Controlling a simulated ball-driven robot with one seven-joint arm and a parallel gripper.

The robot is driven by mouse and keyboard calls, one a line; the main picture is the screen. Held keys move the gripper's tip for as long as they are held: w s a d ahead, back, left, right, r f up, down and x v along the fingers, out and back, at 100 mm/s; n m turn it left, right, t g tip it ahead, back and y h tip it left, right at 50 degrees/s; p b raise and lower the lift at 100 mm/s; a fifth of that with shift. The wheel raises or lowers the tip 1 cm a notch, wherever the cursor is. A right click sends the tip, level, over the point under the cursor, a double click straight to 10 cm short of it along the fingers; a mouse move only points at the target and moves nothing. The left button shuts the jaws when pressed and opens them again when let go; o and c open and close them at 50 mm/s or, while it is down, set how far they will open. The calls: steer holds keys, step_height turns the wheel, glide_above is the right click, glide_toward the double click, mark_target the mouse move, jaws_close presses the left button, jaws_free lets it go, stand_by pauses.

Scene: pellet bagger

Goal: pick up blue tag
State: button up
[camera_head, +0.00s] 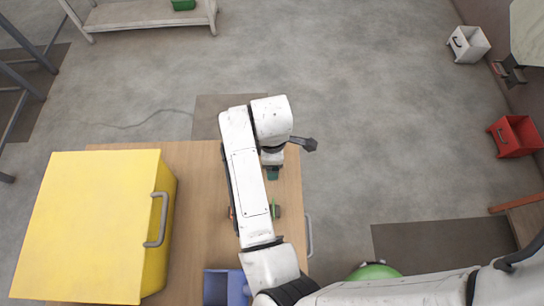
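I cannot make out a blue tag; my arm covers part of the wooden table (200,195) and may hide it. My gripper (273,174) points down over the right part of the table, below the wrist. Its fingers are small and mostly hidden, so I cannot tell whether they are open or shut. A small dark green shape shows at the fingertips; I cannot tell whether it is part of the gripper or a separate thing. A small green thing (277,211) shows just right of my forearm, and an orange bit (231,213) shows on its left.
A large yellow box (90,225) with a grey handle covers the table's left side. A blue bin (226,287) stands at the front. A metal handle (309,236) sticks out at the table's right edge. White (468,44) and red (515,136) bins stand right; the floor between is clear.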

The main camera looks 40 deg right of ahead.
steer(key=shift+c, duration=0.5)
steer(key=c, duration=1.2)
steer(key=shift+o, duration=0.2)
